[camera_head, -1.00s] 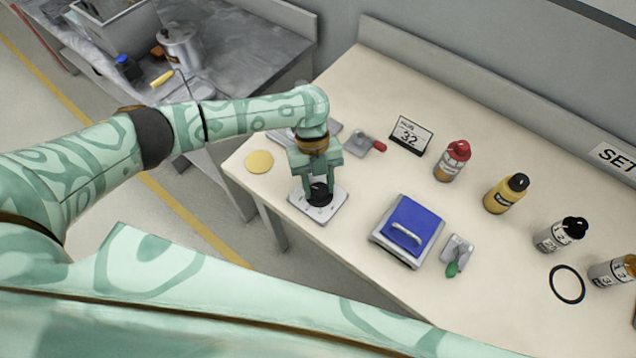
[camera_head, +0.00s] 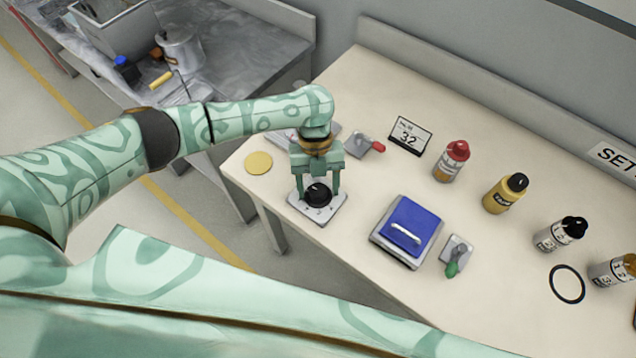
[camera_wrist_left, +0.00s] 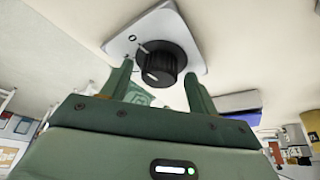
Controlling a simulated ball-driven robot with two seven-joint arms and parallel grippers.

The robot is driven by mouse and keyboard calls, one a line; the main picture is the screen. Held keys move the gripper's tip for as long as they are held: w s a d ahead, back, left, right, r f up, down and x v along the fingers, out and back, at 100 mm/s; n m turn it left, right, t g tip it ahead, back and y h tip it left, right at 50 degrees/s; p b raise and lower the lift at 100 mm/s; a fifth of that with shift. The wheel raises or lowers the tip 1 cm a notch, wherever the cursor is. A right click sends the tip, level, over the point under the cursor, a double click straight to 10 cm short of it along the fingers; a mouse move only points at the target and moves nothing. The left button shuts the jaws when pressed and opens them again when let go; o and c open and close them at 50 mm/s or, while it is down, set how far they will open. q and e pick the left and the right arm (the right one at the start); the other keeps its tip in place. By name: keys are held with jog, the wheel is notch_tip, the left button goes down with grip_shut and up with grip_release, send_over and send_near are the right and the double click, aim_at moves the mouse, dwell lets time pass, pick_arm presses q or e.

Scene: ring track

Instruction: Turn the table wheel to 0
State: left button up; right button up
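The table wheel is a black round knob (camera_head: 318,193) on a square white plate (camera_head: 327,213) near the table's left front edge. In the left wrist view the knob (camera_wrist_left: 160,62) shows a pale line on its face, and the plate (camera_wrist_left: 182,22) has a 0 mark beside a short pale tick. I cannot tell exactly which mark the knob's line points to. My left gripper (camera_head: 319,188) is just above the knob, its fingers apart on either side. In the wrist view the fingers (camera_wrist_left: 158,88) stand clear of the knob. My right gripper is out of view.
A card reading 32 (camera_head: 410,137) stands behind. A red-handled lever (camera_head: 366,145), a yellow disc (camera_head: 258,163), a blue-lidded box (camera_head: 408,231) and a green-handled lever (camera_head: 456,256) are nearby. Several bottles stand right, one with a red cap (camera_head: 451,161).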

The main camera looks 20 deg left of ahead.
pick_arm(q)
jog(key=shift+r, duration=0.1)
jog(key=p+v, duration=0.3)
jog(key=v, duration=1.3)
jog(key=shift+p, duration=0.3)
